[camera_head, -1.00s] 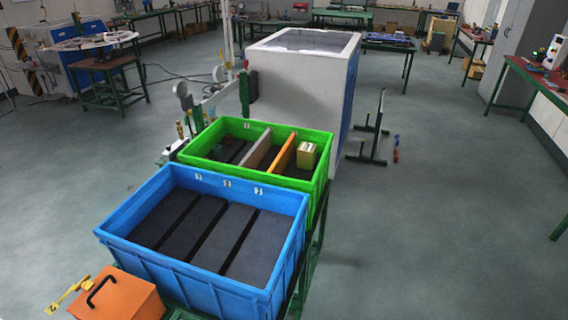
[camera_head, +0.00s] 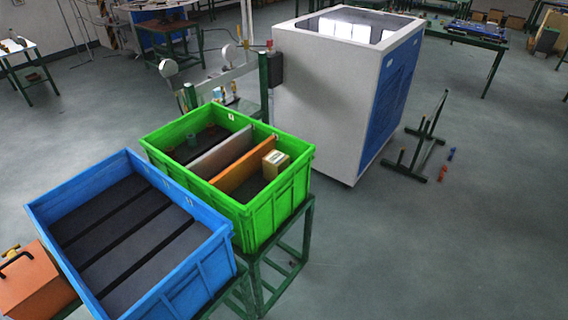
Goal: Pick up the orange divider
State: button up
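The orange divider (camera_head: 245,166) is a thin upright panel inside the green crate (camera_head: 268,222). It stands between a grey divider (camera_head: 218,152) on its left and a small tan box (camera_head: 274,164) on its right. My gripper is not in view.
A blue crate (camera_head: 188,270) with dark strips on its floor stands in front of the green one, both on green metal stands (camera_head: 284,262). An orange box (camera_head: 34,280) with a black handle is at lower left. A large white cabinet (camera_head: 325,95) stands behind.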

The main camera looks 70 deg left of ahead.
aim_at(228, 180)
jog(key=i, duration=0.95)
jog(key=u, duration=3.4)
jog(key=i, duration=1.65)
jog(key=z, duration=0.05)
